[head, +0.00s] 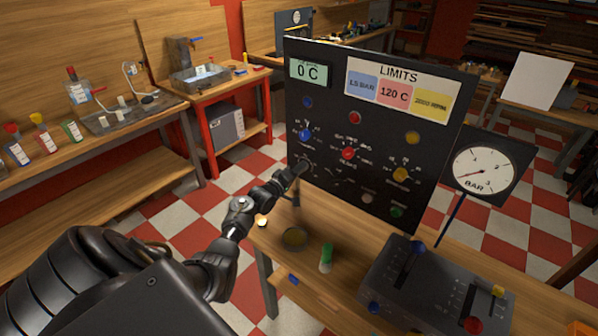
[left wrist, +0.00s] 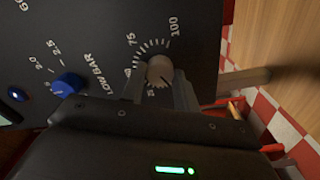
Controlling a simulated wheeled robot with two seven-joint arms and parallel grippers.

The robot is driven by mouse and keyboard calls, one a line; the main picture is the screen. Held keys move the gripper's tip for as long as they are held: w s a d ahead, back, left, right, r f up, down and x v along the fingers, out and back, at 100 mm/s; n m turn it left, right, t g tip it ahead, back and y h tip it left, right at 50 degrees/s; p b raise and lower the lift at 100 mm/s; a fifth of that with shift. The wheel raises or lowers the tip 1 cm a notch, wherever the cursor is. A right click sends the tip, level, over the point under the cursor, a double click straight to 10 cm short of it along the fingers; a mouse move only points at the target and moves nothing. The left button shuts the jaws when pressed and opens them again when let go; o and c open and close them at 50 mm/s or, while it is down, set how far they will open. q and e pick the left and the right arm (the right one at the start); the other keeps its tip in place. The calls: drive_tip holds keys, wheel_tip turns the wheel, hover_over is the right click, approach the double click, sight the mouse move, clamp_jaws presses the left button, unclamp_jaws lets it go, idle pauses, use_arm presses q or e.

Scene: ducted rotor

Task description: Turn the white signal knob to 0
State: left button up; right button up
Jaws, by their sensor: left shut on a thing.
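The white signal knob (left wrist: 160,70) shows pale grey-beige in the left wrist view, on the black panel (head: 430,150) beside printed marks 75 and 100. Its other numbers are partly hidden, and I cannot tell the exact value it points to. My left gripper (left wrist: 160,88) is shut on the knob, one finger on each side. In the head view my left gripper (head: 302,167) reaches the lower left of the panel and covers the knob. My right gripper is not in view.
A blue knob (head: 305,135), a red knob (head: 348,154) and a yellow knob (head: 400,174) sit nearby on the panel. Below are a green-capped cylinder (head: 326,258) and a lever box (head: 437,292). A pressure gauge (head: 483,172) stands right.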

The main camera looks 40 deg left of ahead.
use_arm(q)
drive_tip(key=o, duration=1)
drive_tip(key=s+b, duration=0.1)
drive_tip(key=s, duration=0.9)
drive_tip(key=shift+s+d+b, duration=0.15)
drive_tip(key=shift+s+b, duration=0.15)
drive_tip(key=shift+s, duration=0.1)
